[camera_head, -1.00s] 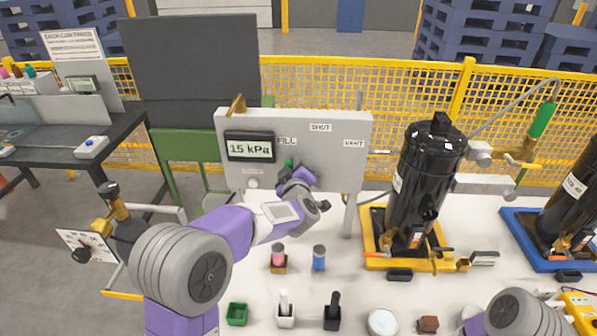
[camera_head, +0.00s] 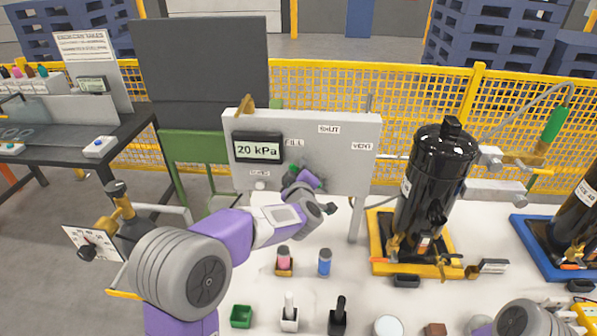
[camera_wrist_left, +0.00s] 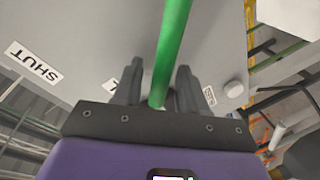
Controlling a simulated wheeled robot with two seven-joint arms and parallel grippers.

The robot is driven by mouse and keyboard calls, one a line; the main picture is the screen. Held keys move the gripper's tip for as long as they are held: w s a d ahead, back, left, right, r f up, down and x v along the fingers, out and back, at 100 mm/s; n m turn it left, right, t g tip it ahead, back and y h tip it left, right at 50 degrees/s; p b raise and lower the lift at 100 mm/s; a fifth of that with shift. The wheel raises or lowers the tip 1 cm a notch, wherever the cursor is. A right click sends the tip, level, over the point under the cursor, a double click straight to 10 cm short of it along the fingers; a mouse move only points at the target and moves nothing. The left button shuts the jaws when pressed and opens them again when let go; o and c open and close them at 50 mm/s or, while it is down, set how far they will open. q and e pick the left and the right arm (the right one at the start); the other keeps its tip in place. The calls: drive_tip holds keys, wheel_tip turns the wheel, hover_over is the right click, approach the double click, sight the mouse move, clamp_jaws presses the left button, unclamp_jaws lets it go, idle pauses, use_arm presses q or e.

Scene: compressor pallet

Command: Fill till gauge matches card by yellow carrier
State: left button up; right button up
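The gauge (camera_head: 257,149) on the grey panel (camera_head: 335,165) reads 20 kPa. The panel has FILL, SHUT and VENT labels. My left gripper (camera_head: 296,172) is at the green valve handle (camera_head: 291,168), near the FILL label. In the left wrist view the green handle (camera_wrist_left: 172,45) runs between the two fingers (camera_wrist_left: 160,85), which are close about it. The yellow carrier (camera_head: 383,262) holds a black compressor (camera_head: 437,185). My right gripper is out of view.
A pink-topped bottle (camera_head: 284,258), a blue bottle (camera_head: 325,262), a green box (camera_head: 241,317) and other small items stand on the white table before the panel. A blue carrier (camera_head: 537,250) is at the right. A yellow fence (camera_head: 320,90) runs behind.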

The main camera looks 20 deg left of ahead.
use_arm(q)
drive_tip(key=p+v, duration=0.1)
drive_tip(key=v, duration=0.6)
drive_tip(key=shift+s, duration=0.3)
drive_tip(key=shift+d, duration=0.1)
